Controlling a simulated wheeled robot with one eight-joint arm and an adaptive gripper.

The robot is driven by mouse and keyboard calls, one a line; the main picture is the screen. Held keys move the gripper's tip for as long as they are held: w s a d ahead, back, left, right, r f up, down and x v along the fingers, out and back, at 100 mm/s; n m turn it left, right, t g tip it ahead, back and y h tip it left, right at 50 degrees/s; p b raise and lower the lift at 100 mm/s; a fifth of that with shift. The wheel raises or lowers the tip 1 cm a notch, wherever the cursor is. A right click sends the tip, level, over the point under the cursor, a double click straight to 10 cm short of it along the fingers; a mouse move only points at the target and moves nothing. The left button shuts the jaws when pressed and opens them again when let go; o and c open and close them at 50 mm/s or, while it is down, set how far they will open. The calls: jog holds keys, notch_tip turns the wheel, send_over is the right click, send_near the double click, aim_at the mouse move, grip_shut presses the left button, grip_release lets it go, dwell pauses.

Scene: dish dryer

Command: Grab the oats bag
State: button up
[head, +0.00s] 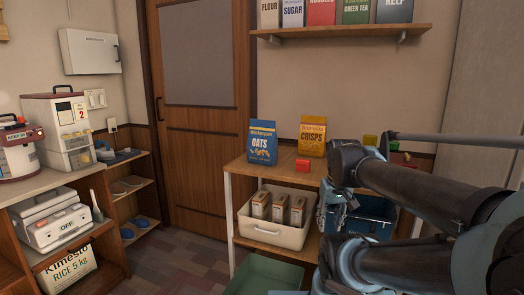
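The oats bag (262,143) is blue with yellow and white lettering. Nothing is seen touching the bag.
A white bin (275,232) with several cartons sits below, above a green bin (265,275). A wall shelf (340,32) holds several packages overhead.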

jog(key=w+a+r+n+y, duration=0.1)
jog(key=w+a+r+n, duration=0.2)
jog(key=w+r, duration=0.75)
jog(key=w+a+r+n+y, duration=0.1)
jog(key=w+a+r+n, duration=0.25)
jog(key=w+r, duration=0.7)
jog(key=n+y, duration=0.2)
jog(key=n, duration=0.4)
send_near(262, 121)
jog(key=x, duration=0.3)
jog(key=shift+w+a+f+m, duration=0.1)
jog(key=shift+w+f+m, duration=0.15)
jog(key=shift+w, duration=0.2)
jog(key=shift+x, duration=3.2)
jog(key=shift+s+f, duration=0.15)
jog(key=shift+f, duration=0.1)
jog(key=shift+c, duration=0.5)
grip_shut()
